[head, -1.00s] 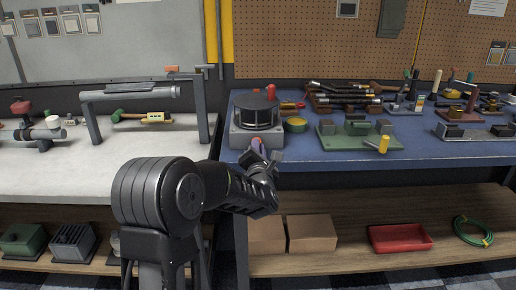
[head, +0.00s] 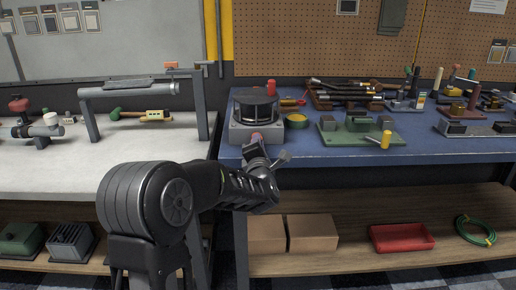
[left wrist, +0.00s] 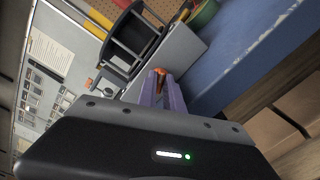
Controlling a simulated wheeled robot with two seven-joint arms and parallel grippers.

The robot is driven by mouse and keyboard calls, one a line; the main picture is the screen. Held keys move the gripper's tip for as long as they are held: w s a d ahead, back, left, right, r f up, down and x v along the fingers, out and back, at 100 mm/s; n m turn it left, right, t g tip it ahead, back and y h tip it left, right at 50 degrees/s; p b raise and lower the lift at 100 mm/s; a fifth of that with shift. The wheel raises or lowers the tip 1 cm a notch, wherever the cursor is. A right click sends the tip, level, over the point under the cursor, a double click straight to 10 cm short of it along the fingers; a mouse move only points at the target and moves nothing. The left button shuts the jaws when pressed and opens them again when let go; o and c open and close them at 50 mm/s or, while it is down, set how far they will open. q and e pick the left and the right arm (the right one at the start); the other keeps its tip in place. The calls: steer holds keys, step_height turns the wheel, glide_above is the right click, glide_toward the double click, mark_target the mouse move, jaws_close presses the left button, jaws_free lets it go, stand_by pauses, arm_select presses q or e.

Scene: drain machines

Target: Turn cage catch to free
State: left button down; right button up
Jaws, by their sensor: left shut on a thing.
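The drain machine with a dark round cage (head: 256,103) on a grey box base (head: 243,133) stands at the left end of the blue bench. Cage (left wrist: 130,42) and base (left wrist: 172,58) also show in the left wrist view. My left gripper (head: 256,139) is at the front of the base. In the left wrist view its purple fingers (left wrist: 160,84) are shut on a small orange piece, the cage catch (left wrist: 158,74), close against the base. The fingers hide most of the catch, and its exact angle is unclear. My right gripper is not in view.
A yellow-green round dish (head: 296,121) and a red cylinder (head: 271,88) stand close to the machine. A green-based tool (head: 357,132) with a yellow-ended lever is further right. The blue bench front (head: 400,155) is clear. Boxes (head: 312,230) lie on the shelf below.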

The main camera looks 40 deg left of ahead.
arm_select(q)
steer(key=m+b, duration=0.1)
steer(key=m, duration=0.1)
steer(key=shift+f+m, duration=0.15)
steer(key=shift+m, duration=1.35)
steer(key=shift+d, duration=0.1)
steer(key=c, duration=1.8)
jaws_free()
steer(key=shift+o, duration=0.2)
steer(key=v, duration=0.7)
steer(key=shift+s+d, duration=0.25)
steer(key=shift+s, duration=0.05)
steer(key=shift+m, duration=0.3)
